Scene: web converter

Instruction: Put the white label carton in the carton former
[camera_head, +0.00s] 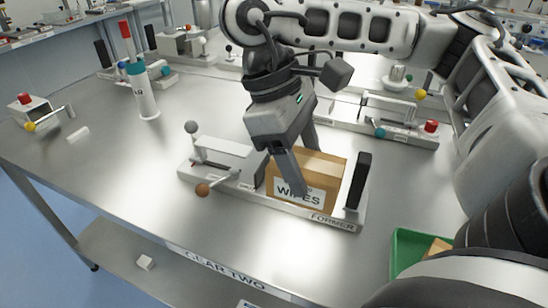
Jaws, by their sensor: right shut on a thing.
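A brown carton with a white label reading "WIPES" (320,168) sits upright in the carton former (333,221), between its grey block on the left and its black upright plate on the right. My right gripper (304,172) comes down from above and is shut on the carton, with one finger across its front face and the other behind it. The carton's underside and its contact with the former's base are hidden. My left gripper is not in view.
A green tray (404,250) with a brown carton in it is at the lower right, partly behind my arm. A white cylinder with a teal band (146,100) stands at the left. Other fixtures stand at the back. The steel table (115,165) is clear at front left.

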